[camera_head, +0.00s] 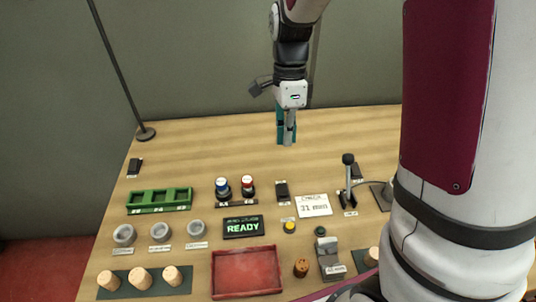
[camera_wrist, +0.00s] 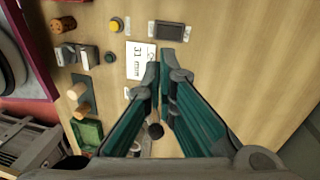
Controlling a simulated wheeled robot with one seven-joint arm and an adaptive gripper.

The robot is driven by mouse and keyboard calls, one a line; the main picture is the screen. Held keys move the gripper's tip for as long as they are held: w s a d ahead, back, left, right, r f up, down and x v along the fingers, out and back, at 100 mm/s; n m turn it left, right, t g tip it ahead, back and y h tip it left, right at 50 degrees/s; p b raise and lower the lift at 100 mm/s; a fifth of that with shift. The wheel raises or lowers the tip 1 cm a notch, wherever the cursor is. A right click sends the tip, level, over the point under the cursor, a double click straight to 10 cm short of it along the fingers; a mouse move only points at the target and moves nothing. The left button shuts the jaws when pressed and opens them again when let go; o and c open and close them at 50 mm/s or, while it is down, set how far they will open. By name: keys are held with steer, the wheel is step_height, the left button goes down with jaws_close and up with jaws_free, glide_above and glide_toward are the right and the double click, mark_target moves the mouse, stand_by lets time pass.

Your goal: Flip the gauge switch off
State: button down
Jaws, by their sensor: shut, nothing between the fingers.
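Three dark switches stand on the table: one near the middle (camera_head: 282,190), one at the far left (camera_head: 134,168), and one partly behind the lever at right (camera_head: 357,171). Their small labels are unreadable, so I cannot tell which is the gauge switch. One dark switch (camera_wrist: 169,30) shows in the wrist view, ahead of the fingertips, with a white label beside it. Its on or off position is not clear. My gripper (camera_head: 289,143) points down above the back of the table, behind the middle switch. Its teal fingers (camera_wrist: 160,67) are shut and empty.
A black-knobbed lever (camera_head: 348,180) stands at right. A white card (camera_head: 313,205), yellow button (camera_head: 289,227), READY display (camera_head: 243,227), and red and blue knobs (camera_head: 247,186) fill the middle. A green rack (camera_head: 159,210), corks and red tray (camera_head: 247,293) lie nearer. The back is clear.

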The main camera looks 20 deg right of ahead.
mark_target(283, 189)
steer(key=shift+w+f+m, duration=0.5)
steer(key=shift+w+f, duration=0.15)
steer(key=shift+f, duration=0.15)
steer(key=s+f, duration=0.1)
steer(key=f, duration=0.8)
steer(key=s+f+p, duration=0.1)
steer(key=f, duration=0.3)
steer(key=shift+s+a+f, duration=0.3)
steer(key=shift+s+f, duration=0.05)
steer(key=shift+f, duration=0.05)
steer(key=shift+w+f, duration=0.1)
steer(key=shift+w, duration=0.05)
